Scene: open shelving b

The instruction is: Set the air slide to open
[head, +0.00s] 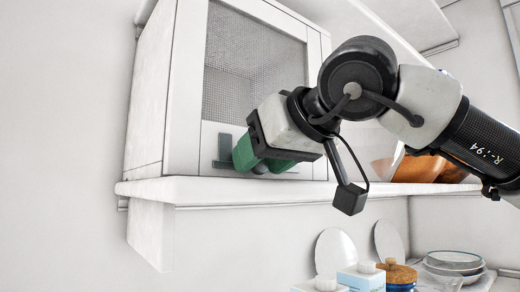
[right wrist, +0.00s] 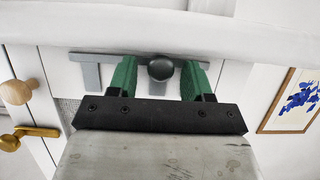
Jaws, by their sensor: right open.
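The air slide shows in the right wrist view as a thin grey rail (right wrist: 100,57) with a round dark grey knob (right wrist: 161,68) and a grey upright tab (right wrist: 91,76) at its left. It sits low on the front of a white cabinet (head: 152,95) with a mesh window. In the head view only a grey part of the slide (head: 225,148) shows beside my gripper. My right gripper (right wrist: 159,80) is open, its green fingers on either side of the knob. A gap shows by each finger. In the head view the right gripper (head: 260,156) covers the knob. My left gripper is not in view.
The cabinet stands on a white shelf (head: 200,188), close under my right gripper. A wooden bowl (head: 420,167) is behind my arm. Below are white plates (head: 335,250), stacked bowls (head: 455,263) and jars. A framed picture (right wrist: 293,100) hangs at the wrist view's right.

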